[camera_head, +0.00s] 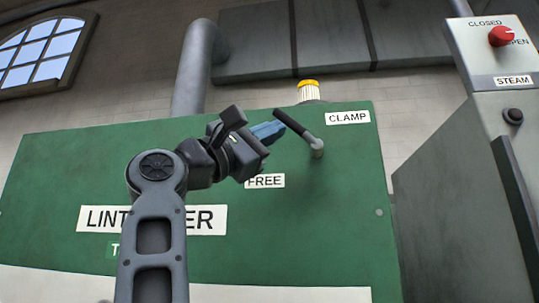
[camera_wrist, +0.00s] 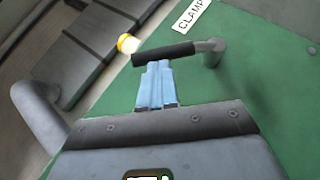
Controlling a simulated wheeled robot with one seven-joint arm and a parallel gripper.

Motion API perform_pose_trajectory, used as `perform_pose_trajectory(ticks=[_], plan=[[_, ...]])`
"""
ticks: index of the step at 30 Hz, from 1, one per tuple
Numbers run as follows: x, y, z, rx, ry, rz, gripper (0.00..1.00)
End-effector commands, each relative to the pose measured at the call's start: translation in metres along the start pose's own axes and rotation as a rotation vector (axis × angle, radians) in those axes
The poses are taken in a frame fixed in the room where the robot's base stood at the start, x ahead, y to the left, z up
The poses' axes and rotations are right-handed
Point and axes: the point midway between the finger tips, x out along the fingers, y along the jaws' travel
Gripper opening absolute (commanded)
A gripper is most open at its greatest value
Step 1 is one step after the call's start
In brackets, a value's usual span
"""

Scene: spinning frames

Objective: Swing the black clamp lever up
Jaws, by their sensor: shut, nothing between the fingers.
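The black clamp lever (camera_head: 290,123) is on the green panel (camera_head: 330,215). Its grey pivot (camera_head: 317,149) is at the right, and its black handle slants up and to the left. The handle also shows in the wrist view (camera_wrist: 165,54), running left from the grey pivot. My gripper (camera_head: 280,127) has its blue fingers shut with nothing between them. The fingertips (camera_wrist: 158,64) are right at the handle, on its lower side in the wrist view. I cannot tell for sure whether they touch it.
A CLAMP label (camera_head: 347,118) is right of the lever and a FREE label (camera_head: 265,181) is below it. A yellow-capped fitting (camera_head: 309,89) stands behind the panel's top edge. A grey steam box (camera_head: 497,75) with a red knob (camera_head: 501,37) is at the right.

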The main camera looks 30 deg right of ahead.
Motion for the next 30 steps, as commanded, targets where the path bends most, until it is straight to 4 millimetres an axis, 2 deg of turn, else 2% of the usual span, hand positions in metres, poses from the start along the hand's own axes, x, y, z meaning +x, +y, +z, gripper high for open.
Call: perform_pose_trajectory(ticks=[12,21,30], plan=[[0.029,0.016,0.019,0.22,0.001,-0.33,0.0],[0.043,0.015,0.029,0.349,0.001,-0.524,0.0],[0.051,0.011,0.034,0.422,0.001,-0.634,0.0]])
